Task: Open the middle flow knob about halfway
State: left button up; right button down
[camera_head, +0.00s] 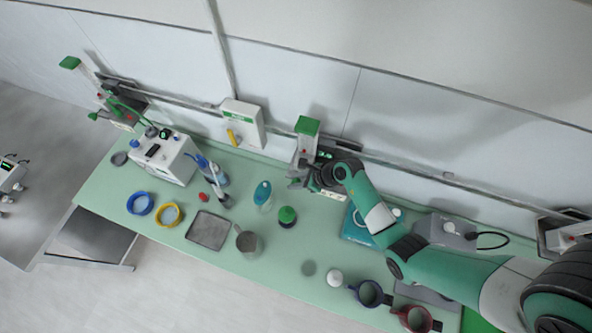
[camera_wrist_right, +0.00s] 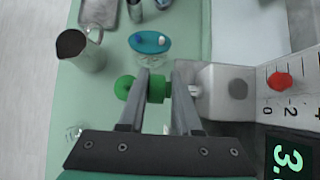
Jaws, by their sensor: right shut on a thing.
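The middle flow unit (camera_head: 307,126) with a green top is mounted on the wall rail behind the bench. My right gripper (camera_head: 302,180) is at its lower part. In the right wrist view, my right gripper (camera_wrist_right: 160,75) is shut on the green flow knob (camera_wrist_right: 156,89), one finger on each side. A silver stem (camera_wrist_right: 194,90) joins it to a white block (camera_wrist_right: 225,85). A red ball (camera_wrist_right: 280,80) shows beside a scale with 0 and 2, and a green display (camera_wrist_right: 288,155) reads a figure starting with 3. My left gripper is not in view.
Below the knob on the green bench are a teal-lidded container (camera_head: 263,190), a green-lidded jar (camera_head: 287,215) and a metal jug (camera_head: 248,242). Another flow unit (camera_head: 70,62) is at the far left, and a white wall box (camera_head: 243,122) is between.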

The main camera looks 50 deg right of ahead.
jog(key=shift+a, duration=0.15)
jog(key=c, duration=0.7)
grip_release()
jog(key=shift+a, duration=0.15)
jog(key=shift+s+d+r, duration=0.2)
jog(key=v, duration=1.1)
